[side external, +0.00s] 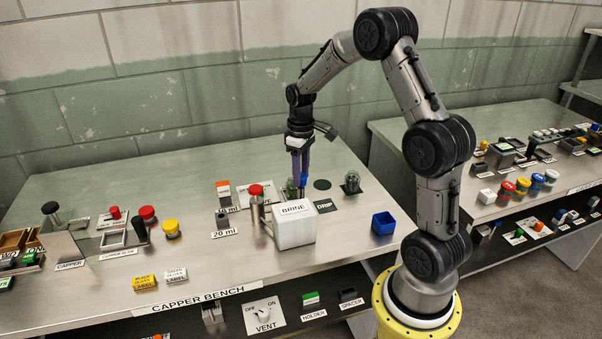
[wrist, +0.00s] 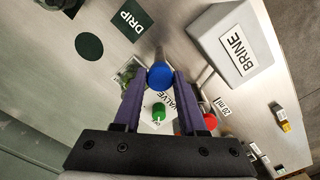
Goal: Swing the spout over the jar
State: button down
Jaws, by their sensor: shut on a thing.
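My gripper (side external: 299,184) is low behind the white BRINE tank (side external: 295,224). In the wrist view its purple fingers (wrist: 159,82) close on a round blue knob (wrist: 160,74). A short thin grey piece, seemingly the spout (wrist: 158,53), shows just beyond the knob; its outlet is not clear. A glass jar with green in it (wrist: 128,73) is beside the left finger, partly hidden; it also shows beside the gripper in the side view (side external: 290,191). Another jar-like glass thing (side external: 352,182) stands further right, past a dark green disc (side external: 322,184). I cannot tell which jar is meant.
The DRIP plate (side external: 326,205) lies right of the tank. A red-topped post (side external: 256,192) stands left of it. The wrist view shows a VALVE label with a green knob (wrist: 159,112). A blue bin (side external: 383,223) stands at the right of the bench. The front middle is fairly clear.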

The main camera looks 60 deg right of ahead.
jog(key=shift+r+n, duration=0.15)
jog(key=shift+n, duration=0.25)
jog(key=c, duration=0.5)
grip_release()
notch_tip(320, 180, up, 14)
dwell(0.3)
